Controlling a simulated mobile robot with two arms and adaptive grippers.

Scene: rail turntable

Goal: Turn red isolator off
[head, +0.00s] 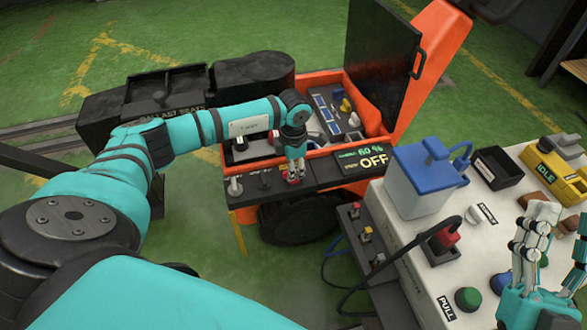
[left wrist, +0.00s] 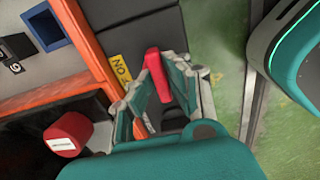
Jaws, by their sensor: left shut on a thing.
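The red isolator handle (left wrist: 153,76) sits on a dark panel on the front of the orange machine, next to a yellow label (left wrist: 120,68) that reads ON. My left gripper (head: 295,172) reaches down to it from above. In the left wrist view the fingers (left wrist: 165,90) are closed around the handle, one on each side. In the head view only a little red (head: 293,180) shows under the fingertips. My right gripper (head: 545,235) is at the lower right over the white bench, with its fingers apart and nothing seen between them.
The orange machine's dark lid (head: 383,65) stands open. A display (head: 373,161) on its front reads 60 % and OFF. The white bench (head: 400,225) at right carries a blue-topped box (head: 425,170), a black tray (head: 496,168) and a green button (head: 468,299). Cables hang at its left side.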

